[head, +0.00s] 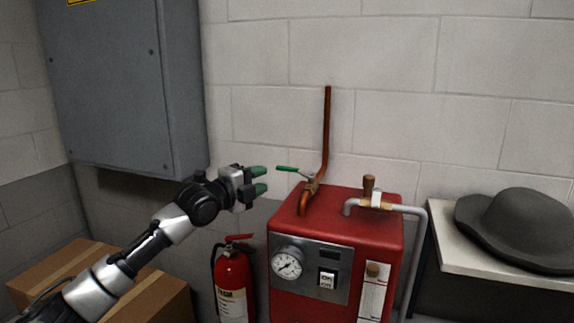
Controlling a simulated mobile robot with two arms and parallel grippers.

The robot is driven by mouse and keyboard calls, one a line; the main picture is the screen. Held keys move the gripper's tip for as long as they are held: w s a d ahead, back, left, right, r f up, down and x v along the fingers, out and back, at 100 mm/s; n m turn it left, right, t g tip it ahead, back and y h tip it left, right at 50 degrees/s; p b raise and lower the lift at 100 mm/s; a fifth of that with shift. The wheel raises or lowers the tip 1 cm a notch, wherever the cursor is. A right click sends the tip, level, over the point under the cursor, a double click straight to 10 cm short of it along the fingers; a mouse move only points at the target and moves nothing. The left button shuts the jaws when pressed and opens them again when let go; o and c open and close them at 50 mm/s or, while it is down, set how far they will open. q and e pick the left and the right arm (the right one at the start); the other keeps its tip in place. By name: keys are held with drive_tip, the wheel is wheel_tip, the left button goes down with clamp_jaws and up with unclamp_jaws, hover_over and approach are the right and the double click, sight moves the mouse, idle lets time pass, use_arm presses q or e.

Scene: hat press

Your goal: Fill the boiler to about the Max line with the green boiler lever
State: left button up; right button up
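The red boiler (336,215) stands against the wall right of centre. The green boiler lever (288,168) sticks out to the left from a brass valve (311,187) on the copper pipe at the boiler's top. A level gauge (373,296) with a pale plate shows on the boiler's front right; its Max line and water level are too small to read. My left gripper (260,180) is left of the green lever, with its two green-tipped fingers apart and pointing right. It looks empty, with a small gap to the lever. My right gripper is out of view.
A grey wall cabinet (122,85) hangs at the upper left. A fire extinguisher (233,282) stands left of the boiler, and a cardboard box (84,258) is lower left. A grey hat (520,229) rests on a pale table (450,256) at the right. A grey pipe (420,250) runs down the boiler's right side.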

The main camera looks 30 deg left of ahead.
sight(285, 170)
use_arm(q)
drive_tip(key=w+p, duration=0.1)
drive_tip(key=w, duration=0.2)
drive_tip(key=w+d+p, duration=0.1)
drive_tip(key=w, duration=0.1)
drive_tip(key=w+p, duration=0.1)
drive_tip(key=w, duration=0.2)
drive_tip(key=shift+w+d, duration=0.2)
drive_tip(key=shift+w, duration=0.1)
drive_tip(key=shift+f, duration=0.1)
drive_tip(key=shift+c, duration=0.6)
clamp_jaws()
